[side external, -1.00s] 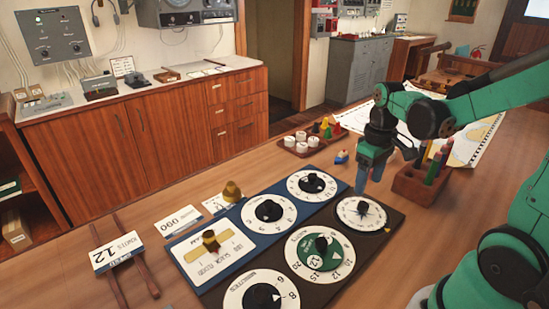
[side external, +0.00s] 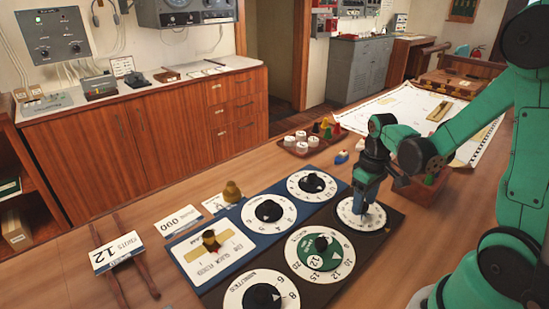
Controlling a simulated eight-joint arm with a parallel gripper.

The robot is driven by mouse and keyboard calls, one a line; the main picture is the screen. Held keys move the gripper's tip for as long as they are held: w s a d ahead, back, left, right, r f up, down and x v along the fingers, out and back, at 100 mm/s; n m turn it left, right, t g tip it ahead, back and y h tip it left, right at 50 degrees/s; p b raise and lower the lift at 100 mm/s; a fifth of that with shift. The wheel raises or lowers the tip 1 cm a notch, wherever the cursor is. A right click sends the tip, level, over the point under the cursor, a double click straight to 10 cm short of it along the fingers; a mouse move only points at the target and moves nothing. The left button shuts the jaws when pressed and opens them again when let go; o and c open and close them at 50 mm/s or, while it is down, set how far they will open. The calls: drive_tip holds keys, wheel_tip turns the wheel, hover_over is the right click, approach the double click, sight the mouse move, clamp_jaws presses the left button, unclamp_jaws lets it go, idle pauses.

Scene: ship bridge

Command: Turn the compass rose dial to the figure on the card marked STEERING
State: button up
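The white dial (side external: 347,221) at the right end of the dark panel looks like the compass rose dial; its fine markings are too small to read. My gripper (side external: 363,207) points down at its centre, fingers at the knob, and hides the knob and part of the face. I cannot tell whether the fingers are closed on the knob. A white card (side external: 180,222) with a three-digit figure lies behind the blue panel; its small heading is unreadable. A second card (side external: 217,203) is partly covered by a brass weight (side external: 232,191). A third card (side external: 117,252) shows 12 and KNOTS.
The blue panel (side external: 262,240) holds white dials and a brass-knobbed slider. The dark panel also has a green-centred dial (side external: 320,255) and another white dial (side external: 262,295). A tray of small pieces (side external: 310,140), a wooden holder (side external: 424,188) and a chart (side external: 400,108) lie behind.

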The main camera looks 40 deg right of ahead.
clamp_jaws()
drive_tip(key=shift+m, duration=2.9)
drive_tip(key=shift+o, duration=1.5)
unclamp_jaws()
